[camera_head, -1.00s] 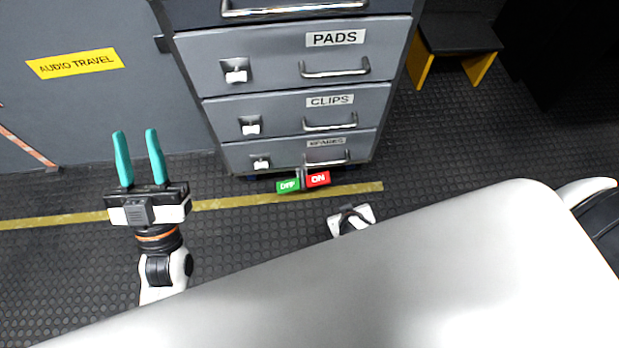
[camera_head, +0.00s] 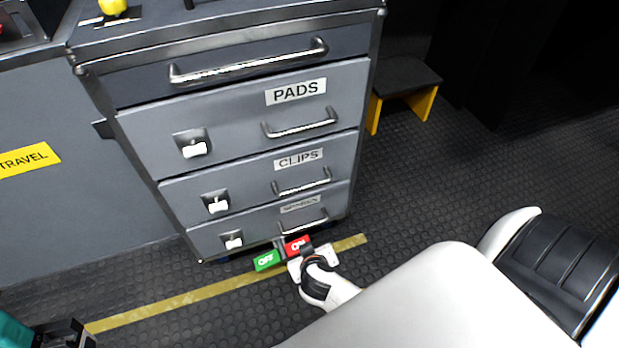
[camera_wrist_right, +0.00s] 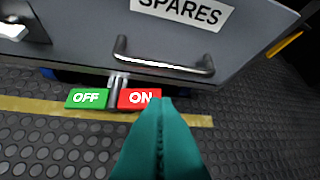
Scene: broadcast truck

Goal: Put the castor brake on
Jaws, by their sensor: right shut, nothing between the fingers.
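The castor brake's red ON pedal (camera_head: 298,246) and green OFF pedal (camera_head: 266,260) stick out side by side low at the front of the grey drawer cabinet (camera_head: 150,140). In the right wrist view the red ON pedal (camera_wrist_right: 139,98) is just beyond the teal fingertips of my right gripper (camera_wrist_right: 166,102), which cover part of its lower right edge. Contact cannot be told. These fingers are shut together and empty. The green OFF pedal (camera_wrist_right: 88,98) is left of them and clear. In the head view only part of my left gripper (camera_head: 15,332) shows, at the lower left edge.
The SPARES drawer handle (camera_wrist_right: 162,62) juts out just above the pedals. A yellow floor line (camera_head: 190,297) runs in front of the cabinet. A black step stool with yellow legs (camera_head: 403,80) stands to the right.

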